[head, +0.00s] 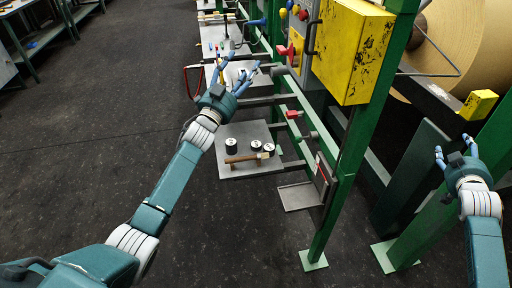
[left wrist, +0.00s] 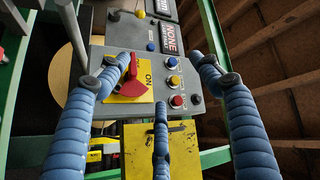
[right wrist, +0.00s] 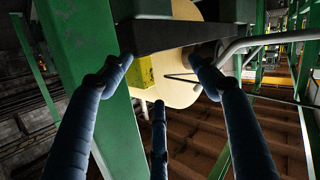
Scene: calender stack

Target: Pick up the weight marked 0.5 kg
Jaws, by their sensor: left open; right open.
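Several small dark weights with white tops stand on a grey metal shelf (head: 232,171) in the middle of the head view. One weight (head: 231,145) is at the left, another (head: 255,145) is to its right, and a third (head: 268,148) is beside that. Their markings are too small to read, so I cannot tell which is 0.5 kg. My left gripper (head: 236,72) is open and empty, beyond the weights in the picture and apart from them. My right gripper (head: 453,148) is open and empty, far to the right near the green frame.
A wooden-handled tool (head: 243,159) lies in front of the weights. A green post (head: 345,175) and a yellow box (head: 345,50) stand right of the shelf. A control panel with a red switch (left wrist: 132,78) faces the left wrist. Open floor (head: 90,130) is at the left.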

